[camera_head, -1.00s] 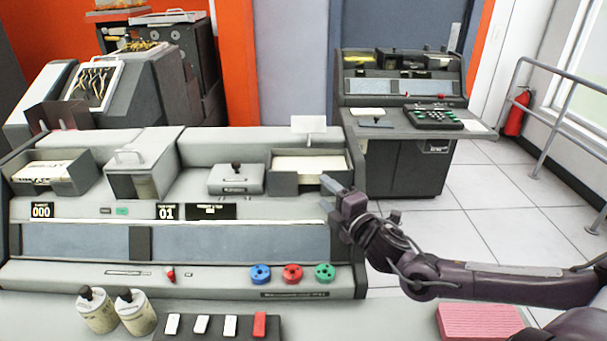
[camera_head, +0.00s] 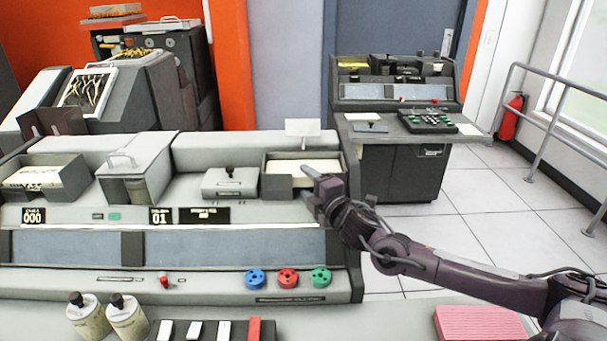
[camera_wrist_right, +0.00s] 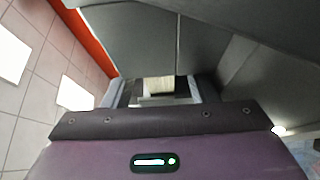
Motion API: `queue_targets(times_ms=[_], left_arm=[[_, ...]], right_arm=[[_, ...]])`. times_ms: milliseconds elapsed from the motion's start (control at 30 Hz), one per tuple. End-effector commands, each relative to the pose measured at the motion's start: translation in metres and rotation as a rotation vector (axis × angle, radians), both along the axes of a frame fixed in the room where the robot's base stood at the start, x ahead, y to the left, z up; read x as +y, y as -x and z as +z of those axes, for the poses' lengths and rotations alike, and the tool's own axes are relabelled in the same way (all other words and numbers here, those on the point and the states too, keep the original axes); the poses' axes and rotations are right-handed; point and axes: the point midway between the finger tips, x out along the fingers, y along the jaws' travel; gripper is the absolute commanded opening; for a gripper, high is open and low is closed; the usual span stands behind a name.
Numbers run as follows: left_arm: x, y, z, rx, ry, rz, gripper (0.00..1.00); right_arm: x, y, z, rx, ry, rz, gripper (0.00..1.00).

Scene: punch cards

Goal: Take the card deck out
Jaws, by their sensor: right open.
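A cream card deck (camera_head: 303,167) lies in the dark open tray (camera_head: 268,182) at the right end of the console. My right gripper (camera_head: 310,185) is open at the front right of this tray, with its fingers pointing left and no card between them that I can make out. In the right wrist view, a pale cream block (camera_wrist_right: 158,86), probably the deck, shows beyond the open right gripper (camera_wrist_right: 155,96). A second stack of cards (camera_head: 33,177) sits in another tray at the console's left end. My left gripper is not in view.
A grey box with a handle (camera_head: 130,172) and a lever unit (camera_head: 230,182) stand between the trays. A white plate (camera_head: 303,128) stands upright behind the right tray. Blue, red and green knobs (camera_head: 288,278) line the front. A pink stack (camera_head: 480,323) lies at lower right.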

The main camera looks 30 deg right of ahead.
Motion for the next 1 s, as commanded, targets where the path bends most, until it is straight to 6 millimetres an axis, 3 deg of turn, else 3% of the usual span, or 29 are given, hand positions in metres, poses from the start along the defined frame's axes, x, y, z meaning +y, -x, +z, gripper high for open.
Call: queue_targets(times_ms=[300, 700, 1000], left_arm=[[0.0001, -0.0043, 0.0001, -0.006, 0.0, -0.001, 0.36], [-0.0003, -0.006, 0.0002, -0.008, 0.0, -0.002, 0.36], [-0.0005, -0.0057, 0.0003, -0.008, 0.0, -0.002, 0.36]], right_arm=[[0.0006, -0.0025, -0.0001, 0.0, 0.0, 0.002, 0.51], [0.0005, -0.0023, -0.0002, 0.0, 0.0, 0.001, 0.0], [0.0002, -0.0025, 0.0024, -0.004, 0.0, 0.001, 0.0]])
